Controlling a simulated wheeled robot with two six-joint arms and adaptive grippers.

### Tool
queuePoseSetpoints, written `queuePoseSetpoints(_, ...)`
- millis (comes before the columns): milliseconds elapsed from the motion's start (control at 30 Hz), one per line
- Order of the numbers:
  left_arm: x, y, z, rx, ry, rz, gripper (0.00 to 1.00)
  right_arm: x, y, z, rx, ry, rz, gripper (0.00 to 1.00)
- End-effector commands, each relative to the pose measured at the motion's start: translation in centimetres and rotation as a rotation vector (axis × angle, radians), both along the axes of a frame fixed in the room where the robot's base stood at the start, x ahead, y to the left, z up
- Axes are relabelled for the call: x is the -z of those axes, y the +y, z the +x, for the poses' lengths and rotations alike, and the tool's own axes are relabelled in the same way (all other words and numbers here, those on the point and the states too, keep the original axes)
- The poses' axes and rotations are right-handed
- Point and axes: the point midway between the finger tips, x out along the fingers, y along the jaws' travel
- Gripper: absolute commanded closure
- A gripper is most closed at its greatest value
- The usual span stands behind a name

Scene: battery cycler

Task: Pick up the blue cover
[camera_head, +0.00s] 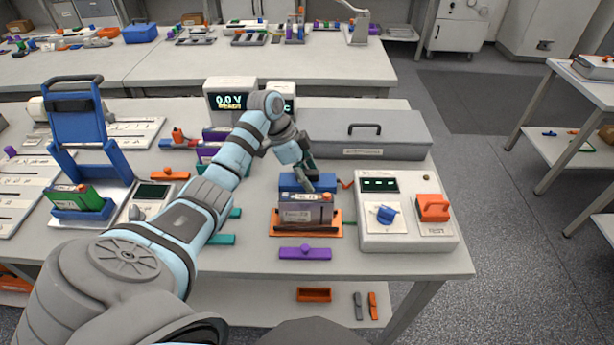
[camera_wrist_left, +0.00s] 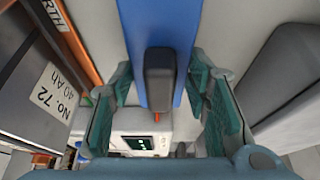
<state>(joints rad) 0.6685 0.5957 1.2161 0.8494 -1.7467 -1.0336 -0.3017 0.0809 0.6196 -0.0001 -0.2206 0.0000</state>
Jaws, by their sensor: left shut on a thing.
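The blue cover (camera_head: 326,182) is a long blue bar behind the grey battery block on the table in the head view. In the left wrist view, the blue cover (camera_wrist_left: 185,20) runs down from the top edge, with a dark handle (camera_wrist_left: 160,78) on it. My left gripper (camera_head: 305,172) reaches down over the cover from behind the battery. The gripper hides part of the cover. My right gripper is not in view.
The grey battery (camera_head: 306,213) sits in an orange tray (camera_head: 336,229) just in front. A white control box (camera_head: 410,238) stands to the right, and a long grey case (camera_head: 372,150) lies behind. A purple bar (camera_head: 308,253) lies near the front edge.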

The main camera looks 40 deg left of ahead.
Motion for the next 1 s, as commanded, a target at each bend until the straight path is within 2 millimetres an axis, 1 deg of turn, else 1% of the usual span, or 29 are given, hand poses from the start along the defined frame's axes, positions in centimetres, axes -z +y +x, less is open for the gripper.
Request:
queuePoseSetpoints(67, -0.3, 0.0, 0.0, 0.000, 0.001, 0.000, 0.89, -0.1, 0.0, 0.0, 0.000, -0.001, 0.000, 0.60)
queuePoseSetpoints(167, -1.3, 0.0, 0.0, 0.000, 0.000, 0.000, 0.89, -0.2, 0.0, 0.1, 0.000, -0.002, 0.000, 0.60)
queuePoseSetpoints(267, -3.3, 0.0, 0.1, 0.001, -0.003, 0.001, 0.89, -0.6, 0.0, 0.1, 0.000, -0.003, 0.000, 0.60)
queuePoseSetpoints(367, -6.6, 0.0, 0.1, 0.001, -0.005, 0.001, 0.89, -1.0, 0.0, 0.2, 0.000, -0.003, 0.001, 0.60)
queuePoseSetpoints(400, -8.3, 0.0, 0.1, 0.001, -0.006, 0.001, 0.89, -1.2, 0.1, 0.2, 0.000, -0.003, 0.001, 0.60)
queuePoseSetpoints(467, -10.9, 0.0, 0.1, 0.000, -0.008, 0.001, 0.89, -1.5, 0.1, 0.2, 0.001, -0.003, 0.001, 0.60)
queuePoseSetpoints(500, -12.7, 0.0, 0.1, 0.001, -0.006, 0.001, 0.89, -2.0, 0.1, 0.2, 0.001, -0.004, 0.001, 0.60)
queuePoseSetpoints(533, -14.5, 0.0, 0.0, 0.000, 0.001, -0.001, 0.89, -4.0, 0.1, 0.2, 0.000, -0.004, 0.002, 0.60)
queuePoseSetpoints(600, -17.0, 0.0, 0.0, 0.001, 0.002, 0.000, 0.89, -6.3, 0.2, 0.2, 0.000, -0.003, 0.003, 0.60)
queuePoseSetpoints(700, -19.0, 0.0, 0.0, 0.000, 0.001, -0.001, 0.89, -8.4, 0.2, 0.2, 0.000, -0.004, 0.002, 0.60)
queuePoseSetpoints(767, -19.7, 0.0, -0.1, 0.001, 0.002, 0.000, 0.89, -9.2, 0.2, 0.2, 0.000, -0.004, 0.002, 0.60)
queuePoseSetpoints(833, -19.7, 0.0, -0.3, 0.000, 0.003, 0.000, 0.89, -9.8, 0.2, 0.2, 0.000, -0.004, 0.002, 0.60)
queuePoseSetpoints(933, -18.2, 0.4, -1.6, -0.004, 0.006, 0.004, 0.89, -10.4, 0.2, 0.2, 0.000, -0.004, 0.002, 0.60)
queuePoseSetpoints(1000, -16.6, 0.7, -3.2, 0.003, 0.010, 0.005, 0.89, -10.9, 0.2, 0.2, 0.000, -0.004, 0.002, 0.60)
